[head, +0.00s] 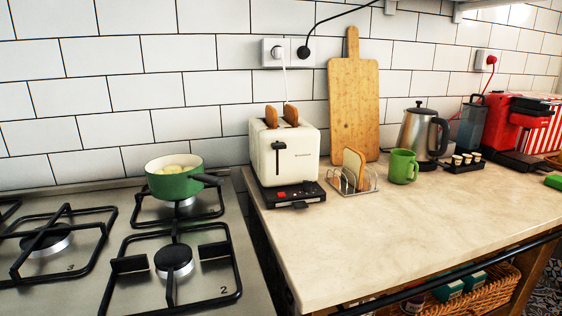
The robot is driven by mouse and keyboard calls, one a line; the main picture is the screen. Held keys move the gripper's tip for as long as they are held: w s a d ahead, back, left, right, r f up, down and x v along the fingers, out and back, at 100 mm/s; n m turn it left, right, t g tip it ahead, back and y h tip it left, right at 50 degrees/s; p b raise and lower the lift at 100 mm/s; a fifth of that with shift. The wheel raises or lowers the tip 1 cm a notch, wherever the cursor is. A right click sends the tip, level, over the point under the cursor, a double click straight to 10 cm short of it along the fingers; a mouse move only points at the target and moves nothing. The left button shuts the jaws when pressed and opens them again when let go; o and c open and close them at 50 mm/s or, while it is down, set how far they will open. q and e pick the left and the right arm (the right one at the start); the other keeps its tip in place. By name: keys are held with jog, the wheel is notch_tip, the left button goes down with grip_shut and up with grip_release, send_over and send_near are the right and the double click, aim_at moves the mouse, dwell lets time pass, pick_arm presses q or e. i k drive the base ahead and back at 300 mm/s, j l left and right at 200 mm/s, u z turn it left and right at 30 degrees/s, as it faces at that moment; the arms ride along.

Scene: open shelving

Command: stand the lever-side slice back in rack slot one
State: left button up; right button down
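A cream toaster (298,160) stands on the counter right beside the hob, with a dark lever on its front face. Two brown slices stick up out of its top, a left slice (271,116) and a right slice (291,115). A wire toast rack (370,184) stands just right of the toaster. One paler slice (354,165) stands upright in the rack, with empty wire slots beside it. The slot numbers cannot be read. Neither of my grippers is in view.
A green mug (403,167) stands close to the rack's right, with a steel kettle (419,135) behind it. A wooden board (353,95) leans on the wall behind. A green pot (175,182) sits on the hob. The counter's front is clear.

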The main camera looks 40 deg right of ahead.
aim_at(342, 187)
jog(key=z, duration=1.55)
